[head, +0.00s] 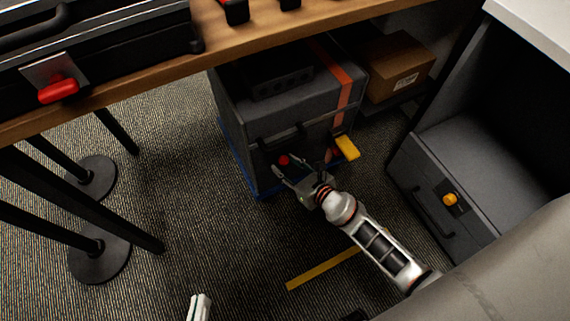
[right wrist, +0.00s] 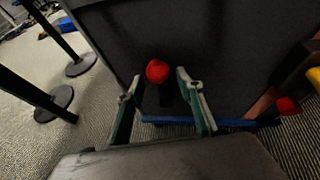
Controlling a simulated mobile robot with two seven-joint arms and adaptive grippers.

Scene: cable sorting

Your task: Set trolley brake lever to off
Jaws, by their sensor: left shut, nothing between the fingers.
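The trolley (head: 240,120) is a dark grey box with an orange stripe on a blue base, standing under the table. A short lever with a red knob (head: 284,160) is on its front, and this red knob also shows in the right wrist view (right wrist: 157,71). A yellow handle (head: 347,148) sticks out to its right. My right gripper (head: 289,168) is open, with its fingers apart on either side of the red-knobbed lever. No contact is clear. My left gripper (head: 198,308) shows only as a pale tip at the bottom edge, shut and empty, away from the trolley.
A wooden table (head: 225,55) stretches above the trolley. A cardboard box (head: 400,65) sits behind it at right. A dark cabinet (head: 430,190) with a yellow knob stands at right. Black posts with round bases (head: 100,255) stand at left.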

